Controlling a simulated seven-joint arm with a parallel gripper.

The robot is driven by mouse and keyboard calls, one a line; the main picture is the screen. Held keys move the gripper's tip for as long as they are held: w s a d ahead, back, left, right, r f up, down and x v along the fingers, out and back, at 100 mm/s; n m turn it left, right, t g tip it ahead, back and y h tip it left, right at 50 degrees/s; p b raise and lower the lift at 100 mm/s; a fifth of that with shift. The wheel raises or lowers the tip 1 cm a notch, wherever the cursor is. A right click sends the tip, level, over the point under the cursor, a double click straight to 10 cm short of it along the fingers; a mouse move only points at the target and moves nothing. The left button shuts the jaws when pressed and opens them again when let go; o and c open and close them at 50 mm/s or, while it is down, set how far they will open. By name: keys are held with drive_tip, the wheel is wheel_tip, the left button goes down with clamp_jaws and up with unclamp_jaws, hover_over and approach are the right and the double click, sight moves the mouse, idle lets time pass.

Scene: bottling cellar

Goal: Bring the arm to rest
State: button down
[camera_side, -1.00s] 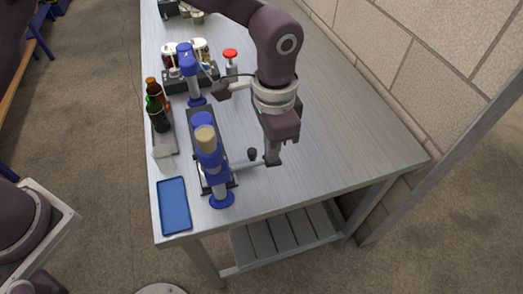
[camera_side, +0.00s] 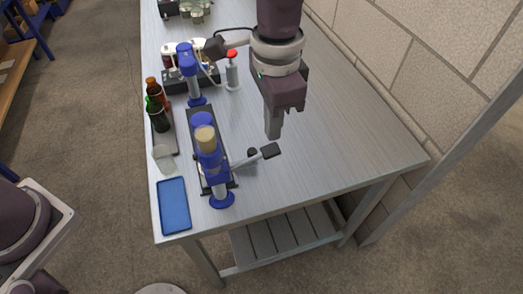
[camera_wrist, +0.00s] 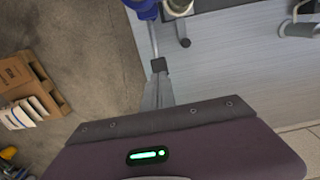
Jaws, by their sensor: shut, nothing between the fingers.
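My gripper (camera_side: 273,136) is shut and empty, pointing down above the right end of a lever. The lever's black grip (camera_side: 270,151) is just below my fingertips and looks apart from them. The lever belongs to a blue bench device (camera_side: 208,165) with a tan top, standing near the table's front edge. In the wrist view, my closed fingers (camera_wrist: 158,82) appear just below the black grip (camera_wrist: 159,65) in the picture, and part of the device's blue body (camera_wrist: 145,8) shows at the top.
A blue tray (camera_side: 174,205), a clear glass (camera_side: 163,156) and bottles (camera_side: 157,113) stand along the table's left side. A second blue device (camera_side: 188,65) and a red-topped dispenser (camera_side: 232,70) are behind. The table (camera_side: 340,140) is clear to the right. A block wall borders it.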

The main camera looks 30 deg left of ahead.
drive_tip(key=shift+r, duration=1.05)
drive_tip(key=s+a+r+n+t, duration=0.2)
drive_tip(key=s+a+r+n, duration=0.25)
drive_tip(key=a+r, duration=0.85)
drive_tip(key=s+a+f+n+t, duration=0.3)
drive_tip(key=s+a, duration=0.9)
drive_tip(key=s, duration=0.4)
drive_tip(key=shift+a+n+t, duration=0.3)
drive_tip(key=shift+a+n, duration=0.05)
drive_tip(key=shift+n, duration=0.4)
drive_tip(key=shift+r, duration=0.1)
